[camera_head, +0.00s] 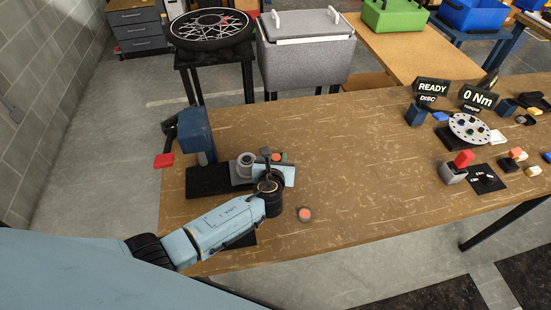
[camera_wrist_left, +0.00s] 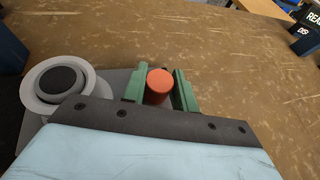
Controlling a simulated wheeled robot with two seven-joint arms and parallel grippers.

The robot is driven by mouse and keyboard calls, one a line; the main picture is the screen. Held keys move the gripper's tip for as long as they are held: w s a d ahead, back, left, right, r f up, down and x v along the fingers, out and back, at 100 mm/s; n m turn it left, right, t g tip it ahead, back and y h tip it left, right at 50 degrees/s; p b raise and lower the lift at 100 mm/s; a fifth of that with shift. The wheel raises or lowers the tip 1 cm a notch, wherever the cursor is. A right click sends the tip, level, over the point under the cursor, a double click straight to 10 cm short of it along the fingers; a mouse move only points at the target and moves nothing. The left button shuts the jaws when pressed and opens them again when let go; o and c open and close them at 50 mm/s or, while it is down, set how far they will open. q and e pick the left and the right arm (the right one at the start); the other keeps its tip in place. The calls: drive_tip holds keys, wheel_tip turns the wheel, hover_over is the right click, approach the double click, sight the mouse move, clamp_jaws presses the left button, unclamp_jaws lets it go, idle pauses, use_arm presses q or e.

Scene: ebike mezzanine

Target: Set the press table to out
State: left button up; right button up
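The press (camera_head: 196,135) stands at the table's left end, with a blue column on a black base (camera_head: 207,182). Its grey press table (camera_head: 242,168) sits at the right part of the base and carries a round grey ring with a dark centre (camera_wrist_left: 60,85). My left gripper (camera_head: 278,160) reaches over the right end of the press table. The knob's lower part is hidden. My right gripper is not in view.
An orange-topped disc (camera_head: 305,214) lies on the wooden table (camera_head: 350,150) right of my left wrist. A red lever pad (camera_head: 164,160) juts out left of the press. Signs, a perforated disc (camera_head: 469,128) and a red-topped switch (camera_head: 458,166) stand farther right. The table's middle is clear.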

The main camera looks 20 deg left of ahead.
use_arm(q)
drive_tip(key=o, duration=0.4)
drive_tip(key=shift+w+d, duration=0.15)
drive_tip(key=shift+d, duration=0.1)
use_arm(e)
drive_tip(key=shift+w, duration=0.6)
use_arm(q)
drive_tip(key=shift+a, duration=0.1)
drive_tip(key=shift+s+r, duration=0.25)
drive_tip(key=shift+s, duration=0.3)
drive_tip(key=p+v, duration=0.2)
drive_tip(key=v, duration=1)
drive_tip(key=shift+s, duration=0.2)
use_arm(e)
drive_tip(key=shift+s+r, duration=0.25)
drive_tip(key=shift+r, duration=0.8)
